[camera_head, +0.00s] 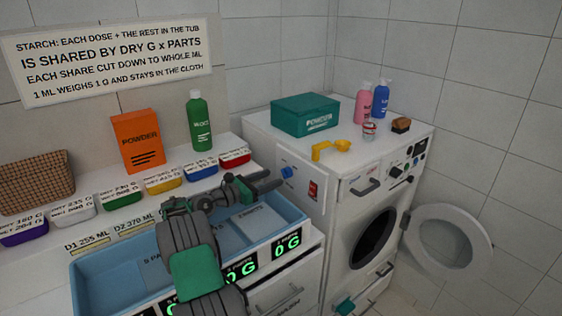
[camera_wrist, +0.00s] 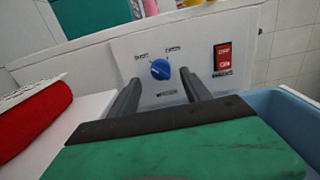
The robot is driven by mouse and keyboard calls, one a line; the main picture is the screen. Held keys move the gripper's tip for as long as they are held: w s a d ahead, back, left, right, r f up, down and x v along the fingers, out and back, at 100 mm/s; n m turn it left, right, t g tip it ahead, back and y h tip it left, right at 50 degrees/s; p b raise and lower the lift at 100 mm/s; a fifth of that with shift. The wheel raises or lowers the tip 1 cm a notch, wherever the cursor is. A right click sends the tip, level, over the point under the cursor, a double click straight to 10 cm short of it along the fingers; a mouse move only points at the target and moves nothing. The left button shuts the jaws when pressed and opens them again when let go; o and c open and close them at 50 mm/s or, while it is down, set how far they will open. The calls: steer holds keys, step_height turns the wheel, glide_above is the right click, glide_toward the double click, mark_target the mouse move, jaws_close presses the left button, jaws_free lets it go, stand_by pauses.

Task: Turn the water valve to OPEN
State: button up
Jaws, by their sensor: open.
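The water valve is a round blue knob (camera_wrist: 160,69) on a white panel (camera_wrist: 145,52), with a small printed label at its upper left and another at its upper right. The labels are too blurred to read surely, and I cannot tell exactly where the knob points. The knob also shows in the head view (camera_head: 287,172). My gripper (camera_wrist: 161,88) is open and empty, its two dark fingers reaching toward the panel. In the wrist view the knob appears between and just beyond the fingertips; contact is not visible. In the head view my gripper (camera_head: 270,183) is just left of the knob.
A red switch (camera_wrist: 222,58) sits right of the knob on the same panel. A blue tub (camera_head: 85,274) lies below my arm. A row of labelled bins, with a red one (camera_head: 234,159), stands behind. The washer door (camera_head: 448,245) hangs open at right.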

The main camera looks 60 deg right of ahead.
mark_target(283, 174)
steer(key=x, duration=0.5)
steer(key=shift+s+d, duration=0.15)
steer(key=shift+d, duration=0.05)
steer(key=shift+c, duration=0.4)
jaws_close()
